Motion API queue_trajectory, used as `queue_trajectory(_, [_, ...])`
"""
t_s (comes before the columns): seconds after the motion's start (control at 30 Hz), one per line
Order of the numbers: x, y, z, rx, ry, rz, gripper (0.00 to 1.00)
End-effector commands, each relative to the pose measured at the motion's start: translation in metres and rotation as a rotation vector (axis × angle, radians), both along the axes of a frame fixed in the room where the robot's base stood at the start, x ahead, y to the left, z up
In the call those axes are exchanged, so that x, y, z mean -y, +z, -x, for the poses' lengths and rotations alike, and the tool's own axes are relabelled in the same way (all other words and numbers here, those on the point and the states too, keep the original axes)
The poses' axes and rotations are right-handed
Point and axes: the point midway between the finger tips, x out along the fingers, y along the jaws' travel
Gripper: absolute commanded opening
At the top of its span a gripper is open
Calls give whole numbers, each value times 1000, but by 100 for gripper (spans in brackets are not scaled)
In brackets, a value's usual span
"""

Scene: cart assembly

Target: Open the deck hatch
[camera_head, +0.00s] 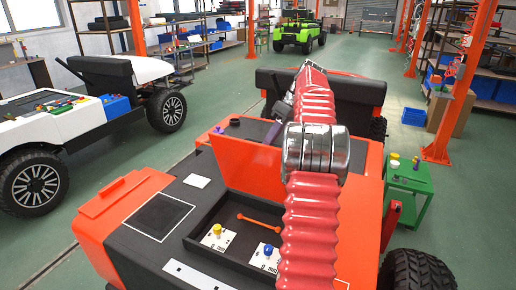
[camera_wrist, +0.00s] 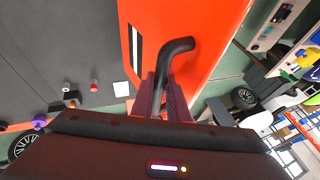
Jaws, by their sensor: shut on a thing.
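The deck hatch (camera_head: 242,168) is an orange panel raised steeply at the back of a dark recess (camera_head: 207,232) in the cart's deck. In the wrist view the orange hatch (camera_wrist: 205,25) carries a bent black handle (camera_wrist: 178,46). My gripper (camera_wrist: 163,84) is shut on the handle's lower part, with one dark finger on each side. In the head view my red arm hides part of the hatch's right side, and the grip itself is not clear there.
The recess holds an orange wrench-like bar (camera_head: 259,222), a yellow knob (camera_head: 217,229) and a blue knob (camera_head: 268,250). A black seat (camera_head: 355,92) is behind the hatch. A green stand (camera_head: 410,180) is at right; a white cart (camera_head: 60,105) is at left, across free floor.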

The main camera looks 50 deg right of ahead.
Motion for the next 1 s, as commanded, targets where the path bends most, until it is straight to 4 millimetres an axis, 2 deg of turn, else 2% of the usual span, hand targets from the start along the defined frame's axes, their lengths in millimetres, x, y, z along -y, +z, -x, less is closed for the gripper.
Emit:
queue_trajectory(0.03, [8, -10, 3, -18, -6, -2, 0])
queue_trajectory(0.23, [14, -9, -2, -19, 5, -4, 0])
queue_trajectory(0.8, [12, -9, -8, -21, 20, -5, 0])
queue_trajectory(0.83, [12, -9, -8, -21, 20, -6, 16])
queue_trajectory(1.0, [10, -9, -9, -21, 23, -7, 28])
